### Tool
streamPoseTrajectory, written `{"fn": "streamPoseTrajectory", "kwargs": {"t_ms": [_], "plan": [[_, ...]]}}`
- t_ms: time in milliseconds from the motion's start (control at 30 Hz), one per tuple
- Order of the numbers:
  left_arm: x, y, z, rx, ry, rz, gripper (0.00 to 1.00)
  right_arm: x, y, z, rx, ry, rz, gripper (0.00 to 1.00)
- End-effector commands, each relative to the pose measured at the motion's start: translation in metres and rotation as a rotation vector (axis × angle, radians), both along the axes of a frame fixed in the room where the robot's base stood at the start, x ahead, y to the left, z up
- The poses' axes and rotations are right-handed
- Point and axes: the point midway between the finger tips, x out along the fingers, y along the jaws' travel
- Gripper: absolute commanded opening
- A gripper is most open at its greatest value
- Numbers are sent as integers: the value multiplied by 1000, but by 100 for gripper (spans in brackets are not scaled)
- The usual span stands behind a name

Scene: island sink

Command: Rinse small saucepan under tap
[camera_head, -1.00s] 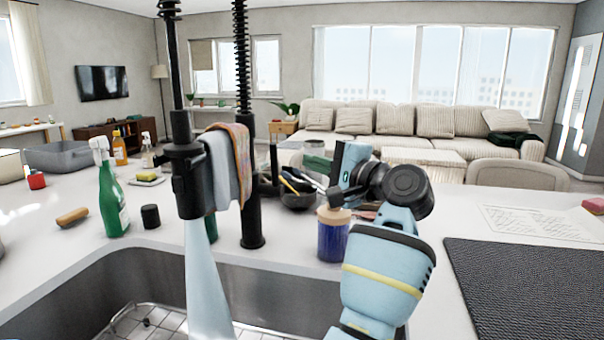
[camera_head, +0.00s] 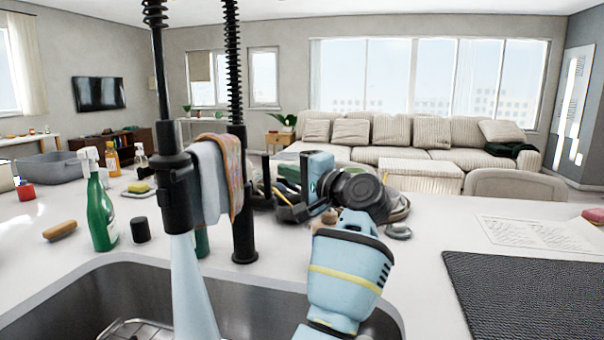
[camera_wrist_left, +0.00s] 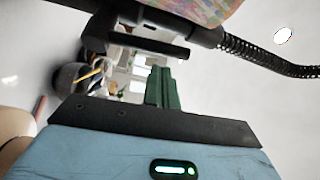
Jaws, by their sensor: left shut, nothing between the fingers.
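The black tap (camera_head: 176,195) stands over the sink (camera_head: 255,300), and a pale blue stream (camera_head: 192,285) falls from its spout into the basin. I cannot make out a small saucepan in either view. My left gripper (camera_head: 281,171) is right of the tap's black post (camera_head: 243,200), above the counter. Its green fingers are shut together and empty, pointing left toward the post. My right gripper is out of view.
A patterned cloth (camera_head: 222,175) hangs at the tap. A utensil bowl (camera_head: 290,208) is behind my gripper. A dark mat (camera_head: 520,290) lies right.

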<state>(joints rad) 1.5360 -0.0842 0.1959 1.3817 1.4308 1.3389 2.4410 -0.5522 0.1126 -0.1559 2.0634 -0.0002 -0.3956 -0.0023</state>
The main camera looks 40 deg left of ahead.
Motion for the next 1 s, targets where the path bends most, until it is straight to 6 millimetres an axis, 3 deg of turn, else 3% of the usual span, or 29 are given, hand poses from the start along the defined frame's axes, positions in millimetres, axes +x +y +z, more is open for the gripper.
{"fn": "streamPoseTrajectory", "kwargs": {"t_ms": [100, 300, 733, 1000], "plan": [[0, 16, 2, 2, 0, 2, 0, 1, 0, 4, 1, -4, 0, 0], [1, 28, 1, 0, 1, 0, 0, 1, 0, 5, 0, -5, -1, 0], [1, 29, 1, -1, 0, -1, 0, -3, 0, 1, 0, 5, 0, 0], [-5, 25, -4, 5, -9, -1, 0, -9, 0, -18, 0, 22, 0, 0]]}}
